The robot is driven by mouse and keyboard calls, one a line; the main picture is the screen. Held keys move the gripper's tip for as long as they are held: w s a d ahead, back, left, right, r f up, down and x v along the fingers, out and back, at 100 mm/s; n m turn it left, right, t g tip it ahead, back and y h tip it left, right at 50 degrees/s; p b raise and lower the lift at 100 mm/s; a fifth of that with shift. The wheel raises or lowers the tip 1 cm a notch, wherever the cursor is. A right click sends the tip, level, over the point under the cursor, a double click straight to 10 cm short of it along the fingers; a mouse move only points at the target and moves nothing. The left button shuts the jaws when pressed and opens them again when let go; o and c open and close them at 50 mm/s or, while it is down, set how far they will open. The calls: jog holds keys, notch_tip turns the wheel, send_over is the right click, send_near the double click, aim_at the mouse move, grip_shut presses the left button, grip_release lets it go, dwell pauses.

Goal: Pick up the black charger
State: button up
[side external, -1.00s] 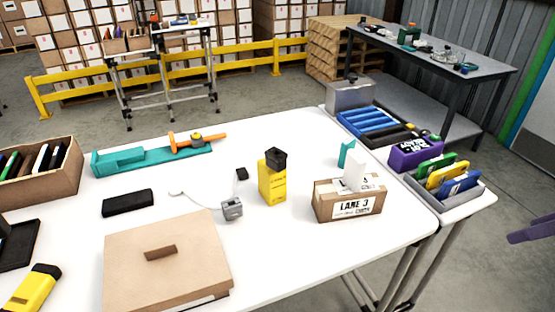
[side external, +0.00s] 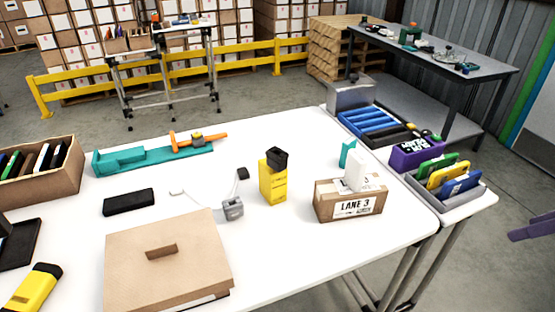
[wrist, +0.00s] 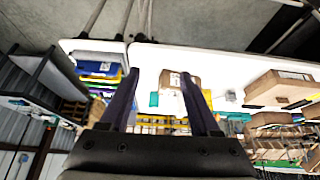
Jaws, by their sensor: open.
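A flat black block (side external: 129,202) lies on the white table at left in the side external view. A small black cube (side external: 242,173) with a thin cable stands near a small grey device (side external: 232,207). I cannot tell for sure which black item is the charger. My gripper (wrist: 160,74) shows in the wrist view with its two dark purple fingers apart and nothing between them. It appears high and away from the table items. A purple piece at the right edge of the side view may be one of my fingers. The wrist view shows no clear black charger.
A closed tan box (side external: 168,268) fills the front left of the white table (side external: 300,245). A teal tray (side external: 120,161) lies behind. Table between black items is mostly clear.

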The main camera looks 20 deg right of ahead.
aim_at(283, 159)
jog(key=w+a+r+t+y, duration=0.15)
jog(key=w+r+t, duration=0.3)
jog(key=w, duration=0.45)
jog(key=w+a+r+n+t, duration=0.1)
jog(key=w+a+r+t, duration=0.3)
jog(key=w, duration=0.4)
jog(key=w+a+r+t+y, duration=0.1)
jog(key=w+r+t, duration=0.35)
jog(key=w, duration=0.45)
jog(key=w+a+f+n+g+y, duration=0.1)
jog(key=w+a+f+n+y, duration=0.1)
jog(key=a+f, duration=0.65)
jog(key=w+a+f+n+g+y, duration=0.1)
jog(key=w+a+f+n+y, duration=0.15)
jog(key=a+f, duration=0.65)
jog(key=shift+m, duration=0.45)
jog(key=w+f, duration=0.1)
jog(key=w, duration=0.3)
jog(key=w+a+f, duration=0.1)
jog(key=w, duration=0.2)
jog(key=w+a+f, duration=0.1)
jog(key=w, duration=0.3)
jog(key=shift+w+a+f, duration=0.2)
jog(key=shift+w, duration=0.15)
grip_shut()
